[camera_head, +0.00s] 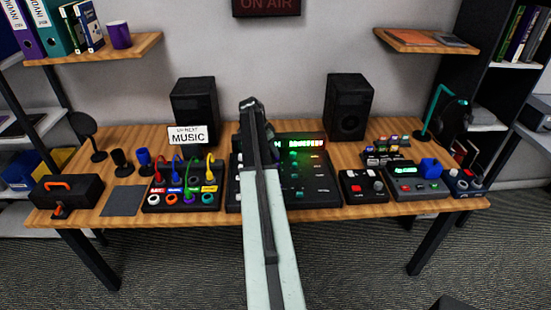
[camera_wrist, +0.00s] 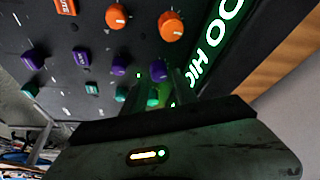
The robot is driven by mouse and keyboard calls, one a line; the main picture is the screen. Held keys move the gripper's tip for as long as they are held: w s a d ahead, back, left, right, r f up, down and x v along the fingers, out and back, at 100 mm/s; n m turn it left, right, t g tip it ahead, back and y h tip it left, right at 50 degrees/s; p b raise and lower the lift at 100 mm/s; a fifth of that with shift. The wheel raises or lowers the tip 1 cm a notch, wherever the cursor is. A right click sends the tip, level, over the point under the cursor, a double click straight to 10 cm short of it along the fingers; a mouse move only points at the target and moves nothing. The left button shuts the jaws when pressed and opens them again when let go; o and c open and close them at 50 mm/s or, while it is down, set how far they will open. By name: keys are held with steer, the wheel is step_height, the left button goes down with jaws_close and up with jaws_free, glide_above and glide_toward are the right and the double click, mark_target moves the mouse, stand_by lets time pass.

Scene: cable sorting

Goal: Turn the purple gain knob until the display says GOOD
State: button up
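The mixer (camera_head: 315,185) lies on the desk, partly hidden behind my arm in the head view. Its display (camera_head: 300,142) is lit green and partly covered there. In the wrist view the display (camera_wrist: 215,40) is cut off and shows "OO HIG"-like letters. A purple knob (camera_wrist: 158,70) sits just beyond my fingertips, with another purple knob (camera_wrist: 119,65) to its left. I cannot tell which one is the gain knob. My gripper (camera_wrist: 160,92) is low over the panel near a teal knob (camera_wrist: 152,99). Dark fingers blend into the panel, so their opening and contact are unclear.
Orange knobs (camera_wrist: 171,26) stand close to the purple ones. On the desk, a cable box (camera_head: 182,197) is left of the mixer and a small button box (camera_head: 363,186) is right of it. Two speakers (camera_head: 195,108) stand behind. A grey mat (camera_head: 124,201) lies at the left.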

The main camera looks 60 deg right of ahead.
steer(key=b+x, duration=0.1)
steer(key=x, duration=0.1)
steer(key=shift+d+f, duration=0.1)
steer(key=shift+f, duration=0.25)
steer(key=shift+r, duration=0.1)
steer(key=shift+c, duration=0.3)
jaws_close()
steer(key=shift+s+n+t, duration=0.15)
steer(key=shift+n+t, duration=0.15)
steer(key=shift+n, duration=0.6)
steer(key=n+t, duration=0.1)
steer(key=n, duration=0.2)
steer(key=shift+h, duration=0.3)
steer(key=shift+o, duration=0.3)
jaws_free()
